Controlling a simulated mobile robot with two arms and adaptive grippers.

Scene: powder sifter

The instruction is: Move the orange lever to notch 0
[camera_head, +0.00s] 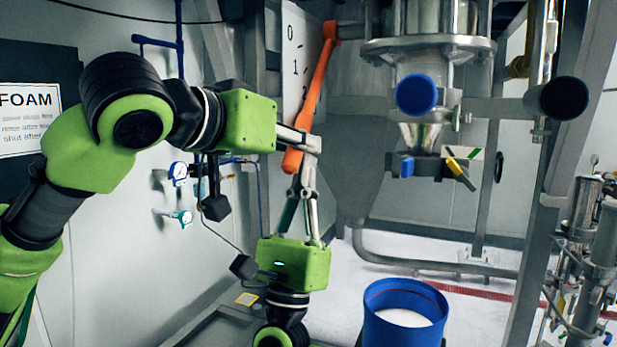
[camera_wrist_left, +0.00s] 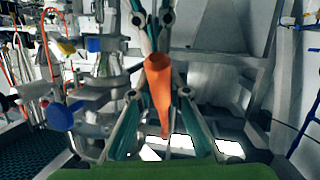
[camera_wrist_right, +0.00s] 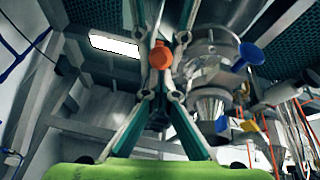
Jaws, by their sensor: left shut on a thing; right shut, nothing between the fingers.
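The orange lever (camera_head: 314,90) runs from a pivot at its upper end down and left past a white plate (camera_head: 296,62) marked 0, 1 and 2 from top to bottom. Its lower end hangs below the 2; I cannot tell the exact notch. My left gripper (camera_head: 312,143) is shut on the lever near its lower end, and the lever (camera_wrist_left: 160,88) shows between the fingers in the left wrist view. My right gripper (camera_head: 308,165) points up just below, shut and empty. The lever's tip (camera_wrist_right: 160,55) appears beyond its fingers in the right wrist view.
A steel sifter (camera_head: 428,50) with a blue cap stands right of the lever. A blue drum (camera_head: 374,325) with white powder stands on the floor below. Steel posts and a pipe frame flank the right side. Gauges (camera_head: 179,172) sit on the left wall.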

